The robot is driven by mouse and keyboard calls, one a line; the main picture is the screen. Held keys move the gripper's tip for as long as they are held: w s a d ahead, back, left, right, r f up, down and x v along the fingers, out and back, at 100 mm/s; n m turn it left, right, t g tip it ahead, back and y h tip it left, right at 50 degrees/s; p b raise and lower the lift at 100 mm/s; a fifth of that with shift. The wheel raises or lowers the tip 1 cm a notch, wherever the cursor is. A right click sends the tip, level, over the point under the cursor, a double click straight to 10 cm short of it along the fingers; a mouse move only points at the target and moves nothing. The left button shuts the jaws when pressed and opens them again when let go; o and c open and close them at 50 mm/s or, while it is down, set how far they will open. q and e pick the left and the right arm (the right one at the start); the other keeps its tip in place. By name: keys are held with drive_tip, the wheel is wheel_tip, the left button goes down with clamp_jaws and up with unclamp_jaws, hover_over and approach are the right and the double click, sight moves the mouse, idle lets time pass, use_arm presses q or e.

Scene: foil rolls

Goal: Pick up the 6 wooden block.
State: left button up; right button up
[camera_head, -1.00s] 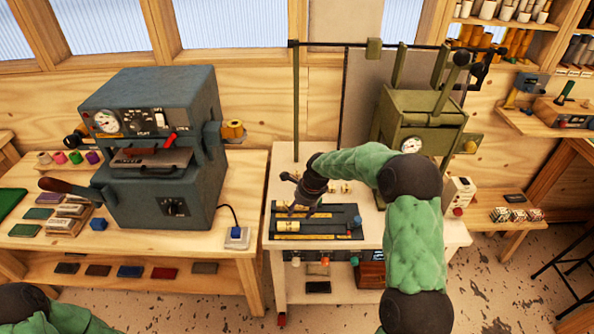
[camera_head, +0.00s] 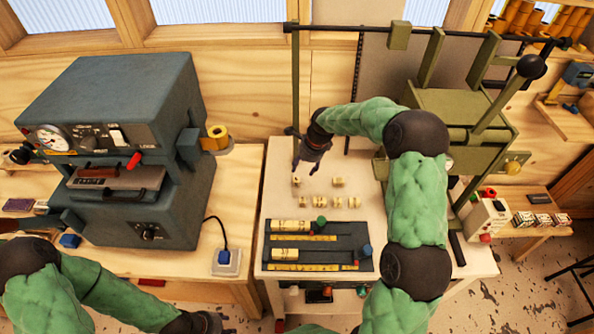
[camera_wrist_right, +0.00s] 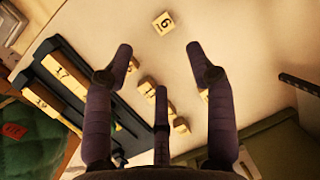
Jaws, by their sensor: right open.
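The 6 wooden block (camera_wrist_right: 164,22) is a small pale cube with a dark 6 on top, near the top of the right wrist view. In the head view it appears to be the left block of the back row (camera_head: 297,182), on the white table; its number is too small to read there. My right gripper (camera_head: 303,163) is open and empty, above and near that block. In the wrist view its spread fingers (camera_wrist_right: 160,58) point towards the block, with a gap between. My left gripper (camera_head: 212,324) is only partly visible at the bottom edge, its fingers unclear.
Several similar blocks (camera_head: 337,202) lie in a row nearby, with another (camera_head: 338,182) behind. A dark tray (camera_head: 345,238) with rolls lies at the table's front. A green press (camera_head: 455,105) stands right, a grey machine (camera_head: 125,120) left. Tabletop around the block is clear.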

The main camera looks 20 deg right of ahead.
drive_tip(key=b, duration=0.1)
hover_over(297, 180)
drive_tip(key=s, duration=0.2)
drive_tip(key=f, duration=0.5)
drive_tip(key=shift+d, duration=0.25)
drive_tip(key=x, duration=0.1)
drive_tip(key=b+x, duration=0.1)
drive_tip(key=x, duration=0.3)
drive_tip(key=shift+w+d+f+b, duration=0.1)
drive_tip(key=shift+w+f+b, duration=0.1)
drive_tip(key=shift+w+b, duration=0.15)
drive_tip(key=c, duration=0.8)
